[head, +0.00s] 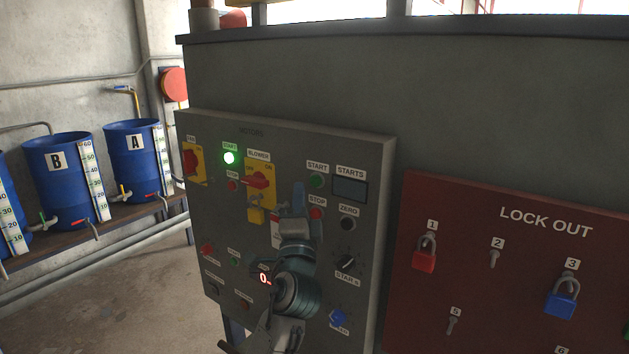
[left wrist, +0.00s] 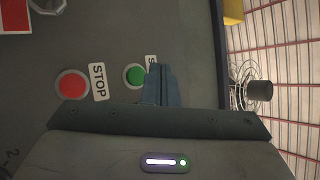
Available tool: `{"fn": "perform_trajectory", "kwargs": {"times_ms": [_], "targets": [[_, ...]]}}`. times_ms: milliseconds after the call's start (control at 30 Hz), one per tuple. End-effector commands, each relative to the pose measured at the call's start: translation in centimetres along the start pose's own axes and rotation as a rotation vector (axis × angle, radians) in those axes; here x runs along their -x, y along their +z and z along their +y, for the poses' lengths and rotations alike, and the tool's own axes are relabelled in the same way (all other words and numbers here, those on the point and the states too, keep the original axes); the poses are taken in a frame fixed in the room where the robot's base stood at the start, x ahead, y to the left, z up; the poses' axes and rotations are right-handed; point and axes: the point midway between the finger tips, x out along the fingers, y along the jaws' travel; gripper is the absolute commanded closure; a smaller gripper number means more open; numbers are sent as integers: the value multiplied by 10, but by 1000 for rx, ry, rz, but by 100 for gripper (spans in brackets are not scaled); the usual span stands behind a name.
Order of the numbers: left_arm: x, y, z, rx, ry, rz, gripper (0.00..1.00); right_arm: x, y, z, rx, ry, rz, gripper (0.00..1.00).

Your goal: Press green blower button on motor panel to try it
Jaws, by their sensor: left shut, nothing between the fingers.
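The grey motor panel (head: 345,150) stands in front of me. Its green start button (head: 229,158), left of the blower label (head: 259,155), is lit. A red stop button (head: 232,185) sits below it, and the yellow blower switch (head: 257,180) with a red handle is to the right. My left gripper (head: 298,192) is shut and empty in front of the panel, right of the blower switch. The left wrist view shows its closed fingertips (left wrist: 160,72) beside an unlit green button (left wrist: 135,75), with a red stop button (left wrist: 72,84) nearby. Contact cannot be told.
Another green start button (head: 316,180) and a dark display (head: 350,189) are on the panel's right. A dark red lock-out board (head: 480,270) with padlocks stands to the right. Blue barrels (head: 62,165) stand on a shelf at left. The floor at lower left is clear.

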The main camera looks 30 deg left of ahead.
Motion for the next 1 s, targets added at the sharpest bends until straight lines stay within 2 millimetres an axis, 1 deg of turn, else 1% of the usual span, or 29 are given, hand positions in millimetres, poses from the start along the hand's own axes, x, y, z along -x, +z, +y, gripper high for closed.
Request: {"fn": "perform_trajectory", "kwargs": {"times_ms": [200,300,1000], "targets": [[14,11,-11,-2,-1,1,100,4,0,0,0,0,0,37],[18,13,-13,-1,-1,0,100,4,0,0,0,0,0,37],[18,13,-14,-1,-1,0,100,4,0,0,0,0,0,37]]}}
